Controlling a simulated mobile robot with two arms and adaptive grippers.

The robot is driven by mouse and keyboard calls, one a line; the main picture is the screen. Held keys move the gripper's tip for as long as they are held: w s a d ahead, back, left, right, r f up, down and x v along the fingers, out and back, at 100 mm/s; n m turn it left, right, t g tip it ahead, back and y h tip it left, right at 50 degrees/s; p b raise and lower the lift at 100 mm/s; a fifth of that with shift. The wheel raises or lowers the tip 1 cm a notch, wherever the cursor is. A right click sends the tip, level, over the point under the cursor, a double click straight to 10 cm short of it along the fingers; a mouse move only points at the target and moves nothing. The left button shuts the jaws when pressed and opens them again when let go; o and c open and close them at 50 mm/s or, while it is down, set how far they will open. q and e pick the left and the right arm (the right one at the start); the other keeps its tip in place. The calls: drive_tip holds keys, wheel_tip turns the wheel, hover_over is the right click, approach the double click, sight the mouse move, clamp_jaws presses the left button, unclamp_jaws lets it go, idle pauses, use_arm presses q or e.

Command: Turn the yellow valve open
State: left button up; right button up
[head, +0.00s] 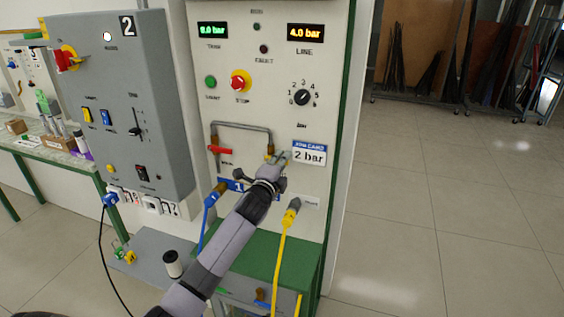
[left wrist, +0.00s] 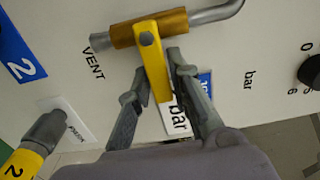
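The yellow valve lever (left wrist: 153,62) hangs from a brass valve body (left wrist: 160,27) on a grey pipe in the left wrist view. The word VENT is printed beside it. My left gripper (left wrist: 157,70) has its two grey fingers on either side of the lever, which lies between them. The fingers stand apart and a gap shows; I cannot tell whether one touches the lever. In the head view my left gripper (head: 276,164) is at the panel, at the right end of the pipe, and largely hides the yellow valve. My right gripper is not in view.
A red-handled valve (head: 220,149) sits at the pipe's left end. A "2 bar" card (head: 309,155) is just right of my gripper. Blue (head: 205,217) and yellow (head: 281,250) hoses hang below. A grey control box (head: 125,100) stands left; open floor lies right.

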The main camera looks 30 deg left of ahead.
sight(272, 140)
use_arm(q)
clamp_jaws()
drive_tip(key=shift+r+n, duration=0.1)
drive_tip(key=shift+n, duration=0.2)
drive_tip(key=r+n+p, duration=0.1)
drive_tip(key=n+p, duration=0.1)
drive_tip(key=n, duration=0.1)
drive_tip(key=shift+a+r, duration=0.1)
drive_tip(key=shift+r, duration=0.1)
drive_tip(key=n, duration=0.2)
drive_tip(key=r+n+p, duration=0.1)
drive_tip(key=n, duration=0.1)
drive_tip(key=a+n+p, duration=0.1)
drive_tip(key=shift+s+r+n, duration=0.2)
drive_tip(key=shift+r+n, duration=0.15)
drive_tip(key=shift+n, duration=0.05)
drive_tip(key=n, duration=0.1)
drive_tip(key=a+n, duration=0.1)
drive_tip(key=n, duration=0.1)
drive_tip(key=n+p, duration=0.1)
drive_tip(key=shift+s+a+r+n, duration=0.15)
drive_tip(key=shift+a+r+n, duration=0.15)
drive_tip(key=shift+r, duration=0.1)
drive_tip(key=shift+s+a+n+p, duration=0.1)
drive_tip(key=shift+a+n+p, duration=0.25)
drive_tip(key=shift+n, duration=0.7)
drive_tip(key=shift+s+a+n+p, duration=0.1)
drive_tip(key=shift+a+n, duration=0.3)
drive_tip(key=shift+n, duration=0.65)
